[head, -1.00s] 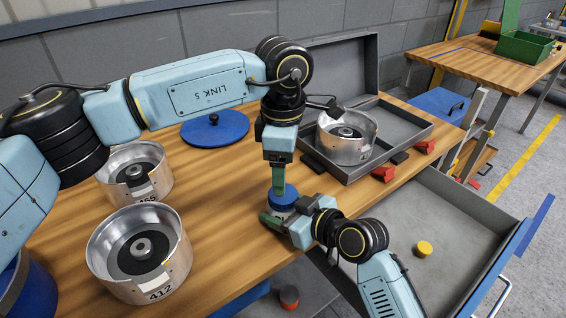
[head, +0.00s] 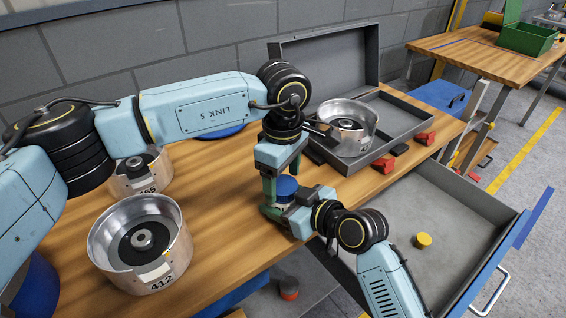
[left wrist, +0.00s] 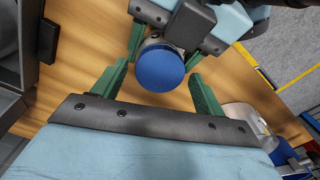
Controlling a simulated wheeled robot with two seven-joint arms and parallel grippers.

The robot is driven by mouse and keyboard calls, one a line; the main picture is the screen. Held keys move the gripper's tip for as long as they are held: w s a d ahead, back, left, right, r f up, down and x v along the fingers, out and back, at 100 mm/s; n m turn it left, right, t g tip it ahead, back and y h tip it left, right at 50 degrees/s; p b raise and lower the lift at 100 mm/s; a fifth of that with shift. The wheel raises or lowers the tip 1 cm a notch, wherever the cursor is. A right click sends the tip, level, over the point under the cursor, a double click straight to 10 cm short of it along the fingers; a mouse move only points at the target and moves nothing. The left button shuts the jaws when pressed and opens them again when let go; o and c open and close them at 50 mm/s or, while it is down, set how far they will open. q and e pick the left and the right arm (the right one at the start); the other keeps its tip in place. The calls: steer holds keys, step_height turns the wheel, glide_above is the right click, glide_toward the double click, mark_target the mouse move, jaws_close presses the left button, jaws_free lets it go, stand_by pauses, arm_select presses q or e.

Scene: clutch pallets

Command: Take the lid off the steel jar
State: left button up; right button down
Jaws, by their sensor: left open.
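The steel jar (left wrist: 153,42) has a round blue lid (head: 287,187), which faces up in the left wrist view (left wrist: 160,68). The jar's body is mostly hidden by the lid and grippers. My left gripper (head: 282,180) points down over the jar, open, its green fingers on either side of the lid with a gap in the left wrist view (left wrist: 158,86). My right gripper (head: 279,207) comes in from the side, below the lid, with its fingers around the jar's body, and looks shut on it.
Metal housings stand at left, one marked 412 (head: 163,279), another behind it (head: 120,185). A third (head: 347,140) sits in an open grey case (head: 415,124). Red clamps (head: 424,138) lie beside it. An open drawer (head: 455,215) holds a yellow puck (head: 424,240).

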arm_select(q)
steer(key=shift+f, duration=0.25)
steer(key=c, duration=1)
steer(key=n, duration=0.3)
steer(key=shift+r, duration=0.25)
steer(key=shift+r, duration=0.9)
steer(key=shift+r, duration=0.1)
